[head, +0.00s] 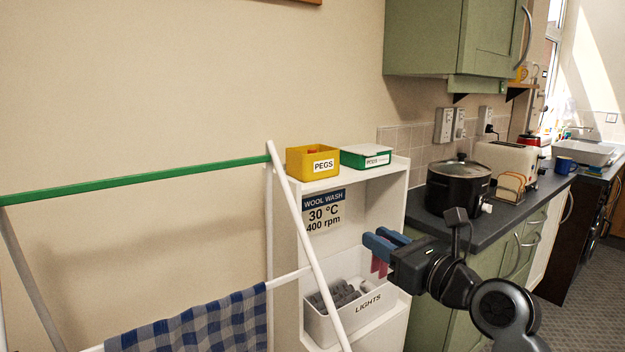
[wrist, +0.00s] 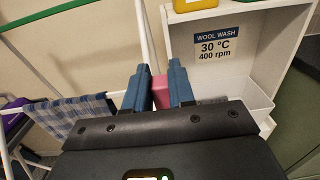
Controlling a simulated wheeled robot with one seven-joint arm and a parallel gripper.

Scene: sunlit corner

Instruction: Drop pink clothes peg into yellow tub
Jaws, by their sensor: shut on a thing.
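The yellow tub (head: 312,161), labelled "PEGS", stands on top of the white shelf unit, and something orange shows inside it. Its lower edge also shows at the top of the wrist view (wrist: 193,5). My gripper (head: 375,243) is in front of the shelf unit, lower than the tub and to its right in the head view. Its blue fingers are shut on the pink clothes peg (wrist: 160,92), which sits between them in the wrist view. In the head view the peg (head: 379,267) hangs below the fingers, partly hidden.
A green and white box (head: 366,157) stands right of the tub. A white bin (head: 345,317) labelled "LIGHTS" sits lower in the shelf unit (head: 398,172). A drying rack with a green rail (head: 150,180) and checked cloth (head: 205,325) stands left. A black cooker (head: 457,187) is on the counter.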

